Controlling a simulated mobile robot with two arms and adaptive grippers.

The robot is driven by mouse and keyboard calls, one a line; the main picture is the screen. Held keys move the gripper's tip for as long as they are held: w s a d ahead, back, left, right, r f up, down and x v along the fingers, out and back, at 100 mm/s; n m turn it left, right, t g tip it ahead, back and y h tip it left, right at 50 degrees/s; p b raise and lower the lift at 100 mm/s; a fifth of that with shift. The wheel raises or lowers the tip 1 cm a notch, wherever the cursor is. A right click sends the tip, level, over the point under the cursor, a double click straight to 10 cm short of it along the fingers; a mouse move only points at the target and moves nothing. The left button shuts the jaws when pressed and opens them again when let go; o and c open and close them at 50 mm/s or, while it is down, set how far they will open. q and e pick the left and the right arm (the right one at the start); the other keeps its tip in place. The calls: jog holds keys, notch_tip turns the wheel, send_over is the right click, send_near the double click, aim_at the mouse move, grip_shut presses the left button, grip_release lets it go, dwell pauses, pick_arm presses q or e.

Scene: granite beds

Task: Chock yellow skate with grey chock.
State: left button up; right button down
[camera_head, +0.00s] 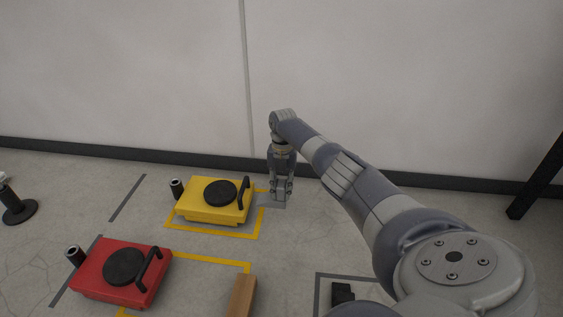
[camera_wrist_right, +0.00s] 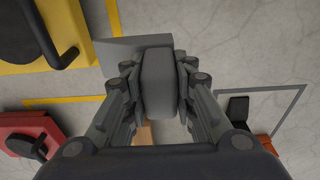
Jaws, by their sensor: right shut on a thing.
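The yellow skate (camera_head: 210,200), with a black round pad and a black handle, stands inside a yellow floor outline near the wall. It also shows at the upper left of the right wrist view (camera_wrist_right: 28,55). My right gripper (camera_head: 281,188) is just right of it, pointing down, shut on the grey chock (camera_wrist_right: 158,85). The chock's flat grey part (camera_wrist_right: 115,48) extends toward the skate's right side, low near the floor. In the right wrist view its edge meets the skate's edge; I cannot tell whether they touch. My left gripper is not in view.
A red skate (camera_head: 92,284) stands at the lower left. A wooden block (camera_head: 241,295) lies at the bottom middle. A black object (camera_head: 342,293) sits inside a dark floor outline. A black post (camera_head: 15,208) stands far left. The wall runs behind; floor around the gripper is clear.

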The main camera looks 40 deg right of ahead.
notch_tip(320, 180, down, 10)
jog(key=b, duration=0.8)
jog(key=shift+f+b, duration=0.25)
jog(key=shift+b, duration=0.15)
jog(key=shift+f, duration=0.3)
jog(key=shift+f+b, duration=0.3)
jog(key=shift+f, duration=0.2)
jog(key=c, duration=1.2)
grip_release()
jog(key=shift+c, duration=0.2)
jog(key=o, duration=0.3)
